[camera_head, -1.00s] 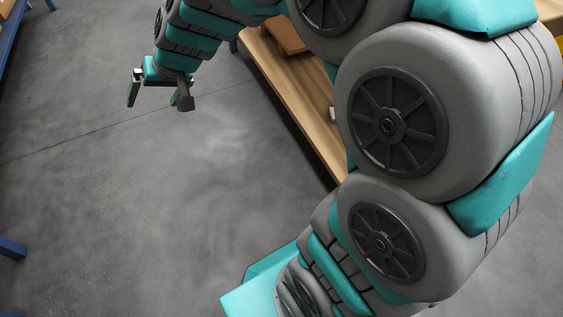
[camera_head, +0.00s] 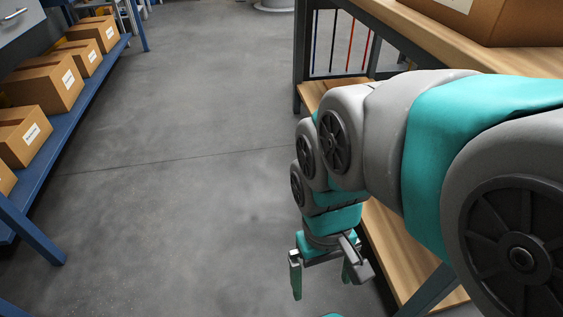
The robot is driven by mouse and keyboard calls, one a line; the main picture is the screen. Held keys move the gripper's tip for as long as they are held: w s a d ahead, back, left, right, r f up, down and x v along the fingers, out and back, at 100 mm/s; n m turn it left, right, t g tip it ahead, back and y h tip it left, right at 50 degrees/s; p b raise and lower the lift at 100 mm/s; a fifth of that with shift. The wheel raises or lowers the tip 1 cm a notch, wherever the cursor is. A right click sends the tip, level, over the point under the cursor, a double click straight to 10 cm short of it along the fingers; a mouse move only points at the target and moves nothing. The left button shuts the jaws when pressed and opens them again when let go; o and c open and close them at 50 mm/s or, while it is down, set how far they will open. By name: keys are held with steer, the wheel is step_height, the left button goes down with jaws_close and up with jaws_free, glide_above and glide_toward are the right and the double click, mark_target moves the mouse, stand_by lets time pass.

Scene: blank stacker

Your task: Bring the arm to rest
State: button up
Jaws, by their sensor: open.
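My gripper (camera_head: 322,280) hangs at the bottom centre-right of the head view, fingers pointing down over the bare grey floor. The two fingers are apart and nothing shows between them. My arm, grey and teal, reaches in from the right edge and bends down to the gripper. It hides part of the wooden bench behind it.
A wooden bench (camera_head: 447,42) with a lower shelf (camera_head: 395,243) stands at the right, close beside my arm; a cardboard box (camera_head: 527,20) sits on top. At the left, a blue rack (camera_head: 62,143) holds several labelled boxes. The grey floor (camera_head: 185,130) between is clear.

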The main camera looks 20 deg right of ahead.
step_height(320, 180, up, 9)
steer(key=p, duration=0.8)
steer(key=shift+p, duration=0.3)
